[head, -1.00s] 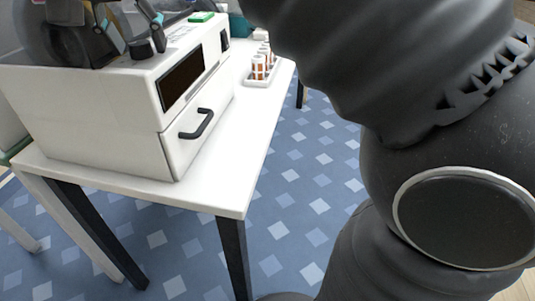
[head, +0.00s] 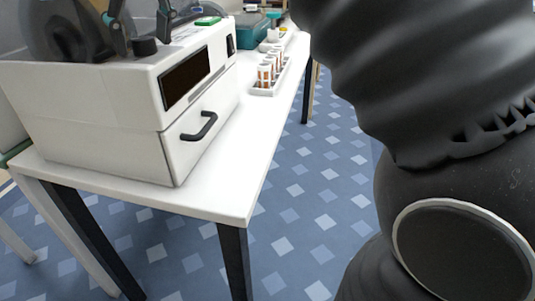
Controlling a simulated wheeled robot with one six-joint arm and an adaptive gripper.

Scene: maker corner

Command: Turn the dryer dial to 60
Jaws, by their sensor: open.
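The dryer (head: 90,110) is a white box on the white table, with a dark window (head: 185,77) and a black handle (head: 199,126) on its front. Its black dial (head: 144,47) stands up from the top, near the front edge. My gripper (head: 143,40) reaches down from above with its fingers apart, one to the left of the dial and one to the right. I cannot tell whether either finger touches the dial. The dial's pointer and numbers are not readable here.
A dark spool (head: 62,28) sits on the dryer's top at the left. A green item (head: 208,21) lies farther back there. A white tray (head: 264,91) holds several orange-and-white vials. A teal box (head: 252,32) stands behind. The table's front right corner (head: 225,212) is bare.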

